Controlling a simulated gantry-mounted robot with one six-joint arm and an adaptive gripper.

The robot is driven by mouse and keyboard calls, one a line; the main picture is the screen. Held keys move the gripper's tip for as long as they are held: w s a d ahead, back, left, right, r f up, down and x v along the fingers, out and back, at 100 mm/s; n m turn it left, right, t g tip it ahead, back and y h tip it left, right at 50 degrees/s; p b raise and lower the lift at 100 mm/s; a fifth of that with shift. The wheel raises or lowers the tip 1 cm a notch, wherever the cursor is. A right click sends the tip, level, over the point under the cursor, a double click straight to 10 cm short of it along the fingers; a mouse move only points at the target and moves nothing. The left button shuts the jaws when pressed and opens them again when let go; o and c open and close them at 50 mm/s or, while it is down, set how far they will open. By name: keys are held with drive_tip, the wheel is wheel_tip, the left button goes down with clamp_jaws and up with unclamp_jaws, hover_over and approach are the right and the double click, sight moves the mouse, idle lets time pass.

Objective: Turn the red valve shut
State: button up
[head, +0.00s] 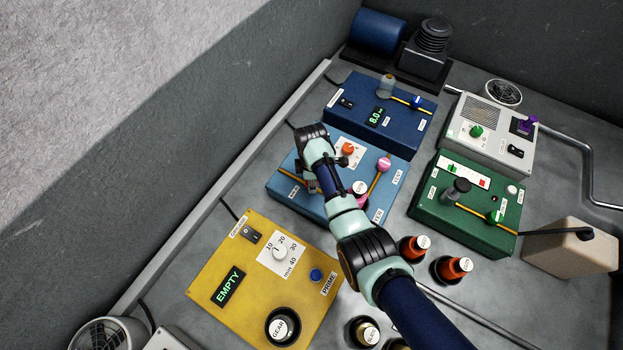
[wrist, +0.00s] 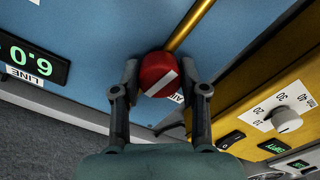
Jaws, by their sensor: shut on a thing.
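The red valve (wrist: 158,72) is a round red knob with a white diagonal stripe, seen in the wrist view. It sits at the end of a brass pipe (wrist: 191,26) on the light blue box (wrist: 100,42). My gripper (wrist: 166,88) has one finger on each side of the knob and is shut on it. In the head view the light blue box (head: 284,200) stands mid-picture, and my arm reaches over it. The red valve is hidden there by my own wrist.
The light blue box also bears an orange knob (head: 347,149) and a pink knob (head: 384,163). A yellow box (head: 215,265) stands in front, a dark blue one (head: 345,118) behind, and a green one (head: 430,205) to the right. Orange-red bottles (head: 410,250) stand near my forearm.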

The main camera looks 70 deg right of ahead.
drive_tip(key=m+p, duration=0.1)
drive_tip(key=m, duration=0.2)
drive_tip(key=shift+r+m+p, duration=0.15)
drive_tip(key=shift+m+p, duration=0.15)
drive_tip(key=shift+p, duration=0.05)
drive_tip(key=m+p, duration=0.1)
drive_tip(key=m, duration=0.3)
drive_tip(key=shift+m, duration=0.3)
drive_tip(key=m+p, duration=0.1)
drive_tip(key=m, duration=0.3)
drive_tip(key=shift+m, duration=2)
drive_tip(key=o, duration=1.1)
drive_tip(key=shift+o, duration=0.2)
wheel_tip(320, 180, up, 12)
